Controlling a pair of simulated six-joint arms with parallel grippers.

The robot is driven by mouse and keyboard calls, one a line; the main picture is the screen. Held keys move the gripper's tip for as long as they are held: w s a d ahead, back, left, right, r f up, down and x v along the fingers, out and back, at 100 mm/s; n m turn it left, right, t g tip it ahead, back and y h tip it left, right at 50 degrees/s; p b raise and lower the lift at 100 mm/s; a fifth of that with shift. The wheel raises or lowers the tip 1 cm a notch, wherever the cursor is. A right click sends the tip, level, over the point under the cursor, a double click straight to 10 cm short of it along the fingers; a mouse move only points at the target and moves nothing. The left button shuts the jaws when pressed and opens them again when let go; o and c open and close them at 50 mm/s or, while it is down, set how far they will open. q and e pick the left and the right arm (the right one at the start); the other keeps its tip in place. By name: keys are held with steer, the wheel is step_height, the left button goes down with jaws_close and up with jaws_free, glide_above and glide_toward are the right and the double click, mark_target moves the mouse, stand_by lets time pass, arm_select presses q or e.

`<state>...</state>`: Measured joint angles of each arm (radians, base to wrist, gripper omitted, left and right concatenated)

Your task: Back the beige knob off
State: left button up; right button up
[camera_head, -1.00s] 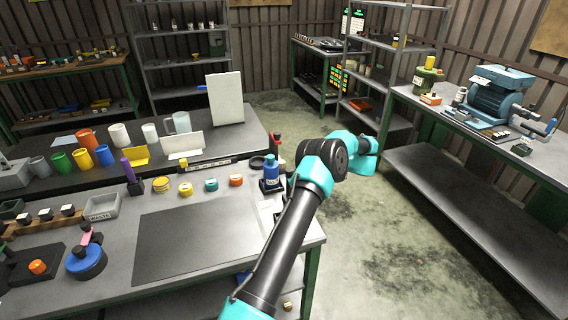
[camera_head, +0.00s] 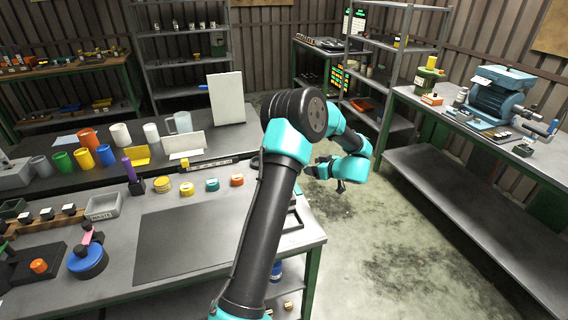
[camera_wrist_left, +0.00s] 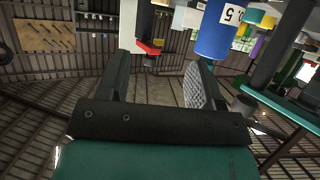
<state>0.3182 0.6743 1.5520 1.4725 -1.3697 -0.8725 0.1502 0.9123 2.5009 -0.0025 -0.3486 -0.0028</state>
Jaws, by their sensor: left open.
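I cannot make out the beige knob for certain in either view. A small beige-tan piece (camera_head: 288,305) shows low beside the bench leg, too small to identify. My left gripper (camera_head: 326,178) is beyond the bench's right edge, over the floor, with my arm passing in front of the bench's right end. In the left wrist view the two dark fingers of my left gripper (camera_wrist_left: 157,88) stand wide apart with nothing between them. A blue cylinder (camera_wrist_left: 216,32) with a white label is beyond the right finger. My right gripper does not show.
The bench has a dark mat (camera_head: 190,240), a row of coloured round caps (camera_head: 187,189), a blue round base (camera_head: 88,262) and a grey tray (camera_head: 102,207). A side bench carries a blue motor (camera_head: 495,95). The floor between the benches is clear.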

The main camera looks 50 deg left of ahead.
arm_select(q)
steer(key=shift+a, duration=0.1)
steer(key=x, duration=1.7)
steer(key=shift+a+f, duration=0.1)
steer(key=c, duration=0.9)
